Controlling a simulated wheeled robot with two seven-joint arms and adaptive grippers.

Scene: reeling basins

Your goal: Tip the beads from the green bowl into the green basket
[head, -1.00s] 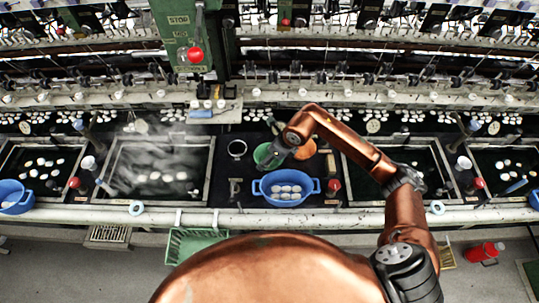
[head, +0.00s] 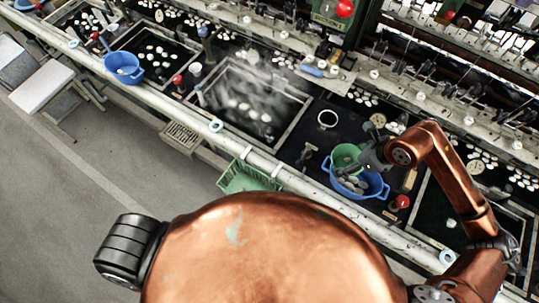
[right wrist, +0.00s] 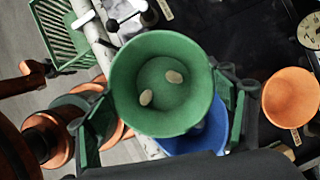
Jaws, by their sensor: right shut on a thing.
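The green bowl (head: 345,153) is in my right gripper (head: 366,156), over the back left part of a blue basin. In the right wrist view the green bowl (right wrist: 160,116) shows from above, with a finger of the right gripper (right wrist: 163,105) on either side. Two pale oval beads (right wrist: 174,77) lie on its floor. The green basket (head: 247,180) hangs at the front rail, left of the bowl; in the right wrist view the green basket (right wrist: 62,38) is at the upper left, apart from the bowl. My left gripper is not in view.
The blue basin (head: 374,189), with white pieces in it, is partly hidden by the bowl. An orange bowl (right wrist: 291,97) stands to the right in the wrist view. The pale front rail (head: 310,187) runs between the black worktop and the basket. A white ring (head: 327,119) lies behind.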

